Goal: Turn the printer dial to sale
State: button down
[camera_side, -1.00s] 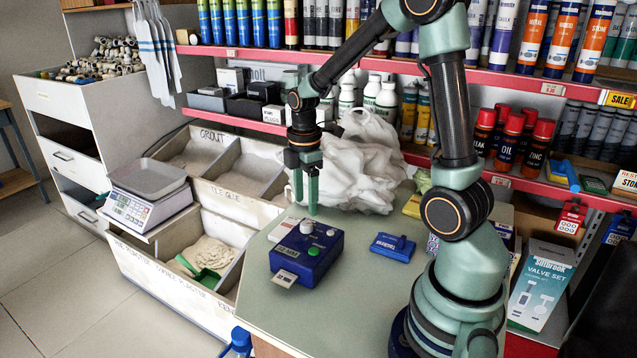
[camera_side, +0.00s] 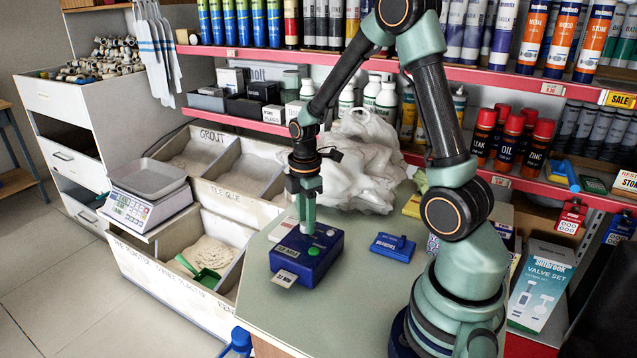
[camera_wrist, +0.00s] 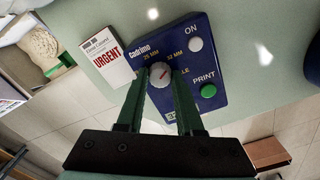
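The blue label printer (camera_side: 322,262) sits on the green counter in the side view. The mark slants up to the right, roughly toward 32 MM. My gripper (camera_wrist: 160,76) is down at the dial, one finger on each side of it. Whether the fingers press on the dial is not clear.
A white ON button (camera_wrist: 195,44) and a green PRINT button (camera_wrist: 208,90) are close to the right finger. A printed label (camera_side: 284,279) sticks out of the printer's front. An URGENT card (camera_wrist: 107,57) lies beside the printer. A blue item (camera_side: 393,247) lies to the right.

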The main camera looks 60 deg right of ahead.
jog(key=shift+m, duration=0.4)
jog(key=m, duration=1)
jog(key=shift+m, duration=0.4)
dwell(0.4)
jog(key=c, duration=0.5)
grip_release()
jog(key=shift+c, duration=0.2)
jog(key=shift+r, duration=0.1)
notch_tip(320, 180, up, 12)
